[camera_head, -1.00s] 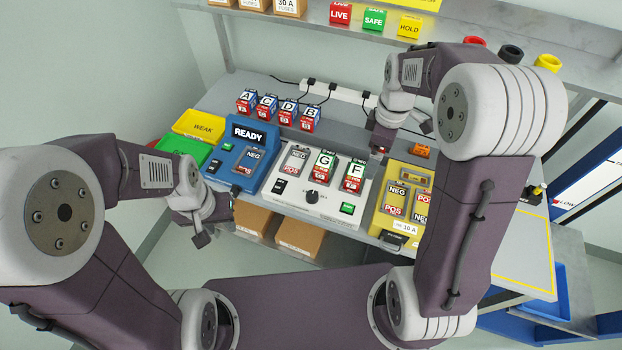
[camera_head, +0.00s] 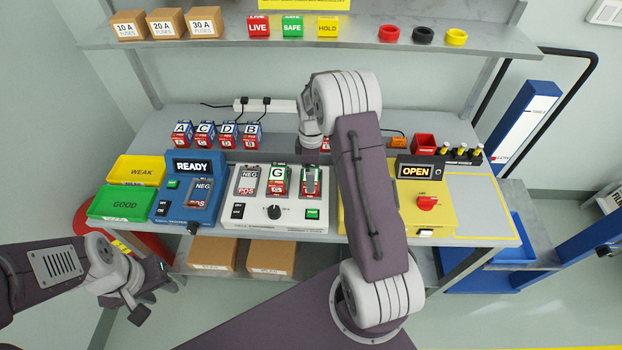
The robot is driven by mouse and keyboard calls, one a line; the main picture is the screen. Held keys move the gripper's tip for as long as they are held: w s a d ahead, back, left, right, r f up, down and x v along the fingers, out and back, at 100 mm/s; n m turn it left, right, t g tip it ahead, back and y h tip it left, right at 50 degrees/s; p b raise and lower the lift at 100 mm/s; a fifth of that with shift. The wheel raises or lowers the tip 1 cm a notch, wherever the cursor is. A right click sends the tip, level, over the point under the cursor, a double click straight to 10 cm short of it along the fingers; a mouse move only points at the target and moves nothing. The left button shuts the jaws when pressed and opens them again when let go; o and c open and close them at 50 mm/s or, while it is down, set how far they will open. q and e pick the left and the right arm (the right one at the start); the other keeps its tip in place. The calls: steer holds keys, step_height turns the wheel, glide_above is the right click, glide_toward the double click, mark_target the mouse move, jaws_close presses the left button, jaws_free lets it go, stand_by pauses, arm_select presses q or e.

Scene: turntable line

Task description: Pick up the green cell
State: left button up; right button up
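One green-topped cell, marked G (camera_head: 278,180), stands in the middle slot of the white charger (camera_head: 258,212). A second green-topped cell (camera_head: 311,184) is in the slot to its right; its upper part is largely covered by my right gripper (camera_head: 311,160). The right gripper points down at this cell. Its fingers are too small and dark to tell whether they are closed on it. My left gripper (camera_head: 155,297) is at the lower left, in front of the bench, open and empty.
Blue-topped cells A, C, D and B (camera_head: 205,135) stand at the bench's back. The blue READY tester (camera_head: 190,200) and a green GOOD tray (camera_head: 122,204) are at left. My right arm covers part of the yellow OPEN unit (camera_head: 440,213). A shelf (camera_head: 360,40) runs above.

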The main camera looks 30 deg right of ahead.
steer(key=shift+f, duration=1.15)
steer(key=shift+a, duration=0.15)
steer(key=c, duration=2)
steer(key=shift+w+r, duration=0.1)
steer(key=shift+r, duration=0.3)
steer(key=r, duration=0.3)
steer(key=shift+s+d+r+b, duration=0.2)
steer(key=shift+d+r+b, duration=0.1)
steer(key=shift+b, duration=0.05)
steer(key=s+d+r+b, duration=0.1)
steer(key=s+d+r, duration=0.5)
steer(key=s+d, duration=0.1)
steer(key=shift+s+d+r, duration=0.25)
steer(key=shift+s+r, duration=0.05)
steer(key=shift+s, duration=0.35)
